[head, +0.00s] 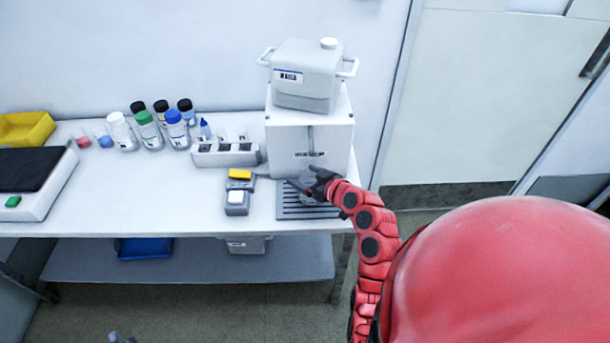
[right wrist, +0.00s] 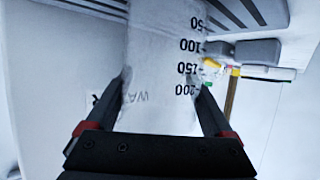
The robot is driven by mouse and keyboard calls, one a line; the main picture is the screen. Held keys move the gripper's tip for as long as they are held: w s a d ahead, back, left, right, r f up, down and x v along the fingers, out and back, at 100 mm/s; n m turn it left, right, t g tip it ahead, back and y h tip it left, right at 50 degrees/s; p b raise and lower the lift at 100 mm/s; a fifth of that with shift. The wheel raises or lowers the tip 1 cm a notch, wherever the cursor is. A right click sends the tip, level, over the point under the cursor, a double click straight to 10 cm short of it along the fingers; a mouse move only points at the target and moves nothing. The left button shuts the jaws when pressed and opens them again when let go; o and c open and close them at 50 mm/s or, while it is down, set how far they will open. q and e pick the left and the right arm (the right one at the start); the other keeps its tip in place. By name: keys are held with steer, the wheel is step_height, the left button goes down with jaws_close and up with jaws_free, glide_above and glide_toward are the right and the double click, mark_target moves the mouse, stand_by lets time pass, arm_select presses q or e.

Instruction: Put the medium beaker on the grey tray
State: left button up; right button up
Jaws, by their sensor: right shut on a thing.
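The medium beaker (head: 303,181) is clear, with marks from 50 to 200 in the right wrist view (right wrist: 160,60). My right gripper (head: 318,183) is shut on it, one finger on each side. The grey tray (head: 290,212) is a slatted plate at the right end of the bench, in front of a white machine. Its slats show at the top of the right wrist view (right wrist: 245,14). The beaker is over the tray's back part; I cannot tell whether its base touches. A small grey tip at the head view's bottom edge may be my left gripper (head: 118,338).
The white machine (head: 335,135) with a lidded grey box (head: 305,90) on top stands right behind the tray. Left of the tray are a grey block (head: 237,209) and a yellow-topped piece (head: 240,174). A white rack (head: 208,158) and several bottles (head: 150,135) stand further left.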

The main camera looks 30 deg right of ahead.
steer(key=shift+f, duration=0.15)
steer(key=o, duration=1.3)
steer(key=shift+s+r, duration=0.1)
steer(key=shift+r, duration=0.15)
steer(key=b+v, duration=0.2)
steer(key=v, duration=0.9)
steer(key=shift+s+r, duration=0.15)
steer(key=shift+s, duration=0.2)
